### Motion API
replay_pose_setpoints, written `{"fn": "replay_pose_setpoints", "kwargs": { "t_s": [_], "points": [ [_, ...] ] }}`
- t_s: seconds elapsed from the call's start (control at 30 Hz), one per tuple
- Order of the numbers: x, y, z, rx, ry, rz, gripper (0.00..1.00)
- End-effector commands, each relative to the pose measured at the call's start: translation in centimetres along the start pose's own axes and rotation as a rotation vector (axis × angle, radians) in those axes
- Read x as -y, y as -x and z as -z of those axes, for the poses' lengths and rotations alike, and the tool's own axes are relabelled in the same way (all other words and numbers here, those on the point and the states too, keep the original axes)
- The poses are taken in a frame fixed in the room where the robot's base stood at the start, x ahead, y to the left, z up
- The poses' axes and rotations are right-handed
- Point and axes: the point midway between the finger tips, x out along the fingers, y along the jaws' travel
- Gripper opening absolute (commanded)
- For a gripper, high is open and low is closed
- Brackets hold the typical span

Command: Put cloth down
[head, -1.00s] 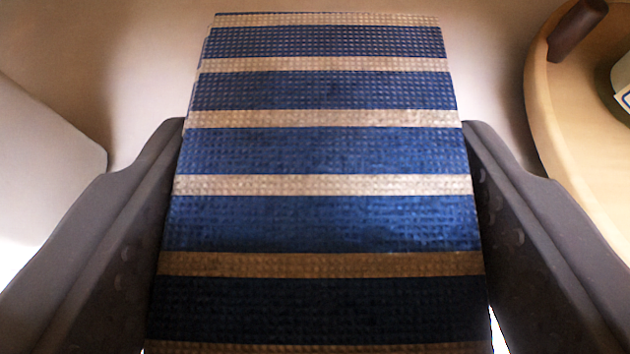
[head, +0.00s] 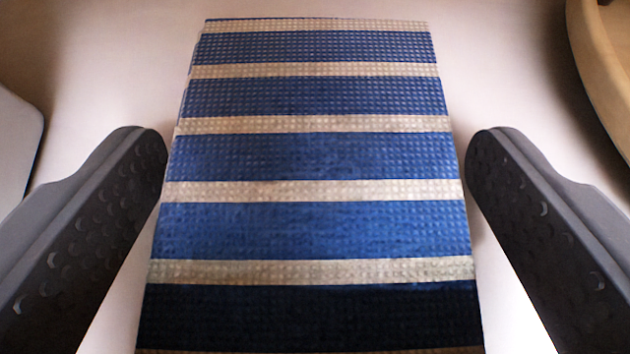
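The cloth (head: 315,230) is blue with beige stripes and a waffle-like texture. It looks flat and folded, and lies between the two fingers of my gripper (head: 317,160), running from near the top of the view to the bottom edge. The gripper is open: its dark grey fingers stand on either side of the cloth. A narrow gap of pale surface shows beside the left finger, and the right fingertip is very close to the cloth's edge. The cloth's near end is cut off by the frame.
A pale, plain surface (head: 510,60) surrounds the cloth. A round-edged wooden object (head: 600,60) is at the upper right, with a dark item at its top edge. A whitish, rounded object (head: 15,145) is at the left edge.

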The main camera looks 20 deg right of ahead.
Motion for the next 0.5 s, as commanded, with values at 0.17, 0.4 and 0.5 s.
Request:
{"fn": "replay_pose_setpoints", "kwargs": {
  "t_s": [0.17,0.4,0.5],
  "points": [
    [-0.1,0.1,0.3,0.0,-0.001,-0.001,0.81],
    [-0.1,2.2,0.1,0.001,0.001,-0.001,0.81],
    [0.0,3.6,0.2,-0.001,-0.001,0.0,0.81]
  ]
}}
